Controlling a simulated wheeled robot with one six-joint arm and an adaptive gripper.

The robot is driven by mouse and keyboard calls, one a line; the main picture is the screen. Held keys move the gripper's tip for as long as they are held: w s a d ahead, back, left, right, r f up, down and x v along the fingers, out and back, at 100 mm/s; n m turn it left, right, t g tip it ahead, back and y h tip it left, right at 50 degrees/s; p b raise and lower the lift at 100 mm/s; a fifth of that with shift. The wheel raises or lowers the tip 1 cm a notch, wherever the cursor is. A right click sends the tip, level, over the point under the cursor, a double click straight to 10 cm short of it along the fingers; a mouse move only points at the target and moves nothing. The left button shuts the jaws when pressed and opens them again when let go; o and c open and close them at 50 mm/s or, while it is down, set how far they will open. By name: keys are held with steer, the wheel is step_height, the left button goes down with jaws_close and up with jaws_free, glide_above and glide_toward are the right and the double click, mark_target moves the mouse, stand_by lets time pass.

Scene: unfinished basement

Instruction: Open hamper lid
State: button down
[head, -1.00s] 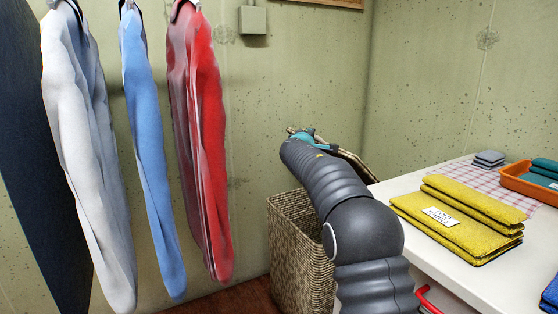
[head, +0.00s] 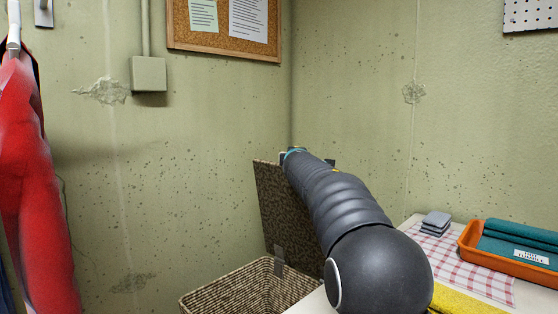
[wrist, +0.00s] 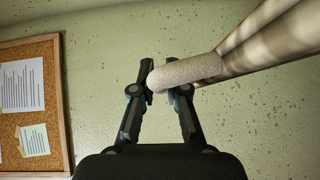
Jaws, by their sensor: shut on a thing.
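The woven hamper (head: 240,285) stands below the corner of the wall, its rim and open mouth showing in the head view. Its lid (head: 275,205) is raised and stands nearly upright at the back right of the rim. My gripper (wrist: 163,90) is shut on a pale rounded part of the lid (wrist: 190,70), seen in the wrist view. In the head view my arm reaches to the lid's top edge and hides part of the lid; the fingertips are mostly hidden there.
A white table is at right with an orange tray (head: 472,252) of teal cloths, grey folded cloths (head: 436,222), a checked cloth (head: 470,275) and a yellow towel (head: 460,302). A red garment (head: 35,190) hangs at left. A corkboard (head: 225,42) is on the wall.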

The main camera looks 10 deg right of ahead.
steer(key=shift+w+d+r, duration=0.1)
steer(key=shift+w+d, duration=0.05)
steer(key=shift+d, duration=0.45)
steer(key=shift+a, duration=0.1)
steer(key=c, duration=1.2)
jaws_free()
steer(key=shift+a, duration=0.1)
steer(key=shift+v, duration=6.05)
